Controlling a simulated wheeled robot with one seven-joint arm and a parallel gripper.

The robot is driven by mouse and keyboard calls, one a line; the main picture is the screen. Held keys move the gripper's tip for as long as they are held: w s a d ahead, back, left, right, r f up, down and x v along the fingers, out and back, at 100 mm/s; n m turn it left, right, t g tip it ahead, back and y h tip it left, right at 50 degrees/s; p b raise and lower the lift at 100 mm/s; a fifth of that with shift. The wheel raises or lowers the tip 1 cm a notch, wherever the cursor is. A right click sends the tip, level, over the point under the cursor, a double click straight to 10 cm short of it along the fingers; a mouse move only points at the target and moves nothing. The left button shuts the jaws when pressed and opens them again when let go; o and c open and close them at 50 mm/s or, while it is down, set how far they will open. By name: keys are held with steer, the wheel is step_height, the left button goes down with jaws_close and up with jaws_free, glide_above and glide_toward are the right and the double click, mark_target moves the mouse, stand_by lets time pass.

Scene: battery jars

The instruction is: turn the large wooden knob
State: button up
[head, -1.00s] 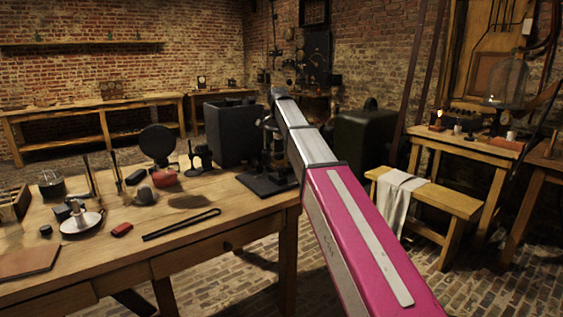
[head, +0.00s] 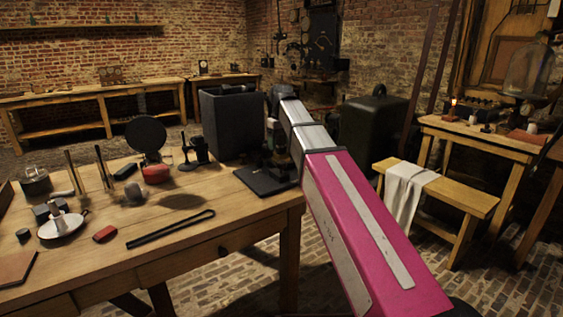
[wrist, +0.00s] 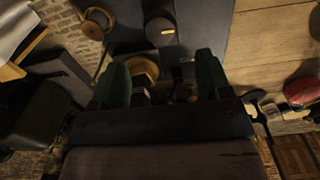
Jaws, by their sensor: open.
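In the wrist view, the green fingers of my gripper (wrist: 163,62) are open, pointing down over an apparatus on a dark base plate. A round tan, wood-like knob (wrist: 143,69) shows between the fingers, close to the left one; I cannot tell whether they touch. A second round brownish piece (wrist: 97,24) lies farther up, beside a black cylinder (wrist: 160,30). I cannot tell for sure which round piece is the large knob. In the head view, the apparatus on its dark base (head: 266,181) stands at the table's right end, partly hidden by my arm.
A tall black box (head: 230,125) stands just behind the apparatus. A bench with a white cloth (head: 407,192) stands to the right.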

mark_target(281, 161)
step_height(281, 161, down, 8)
steer(key=shift+r, duration=0.1)
stand_by(0.4)
steer(key=c, duration=0.9)
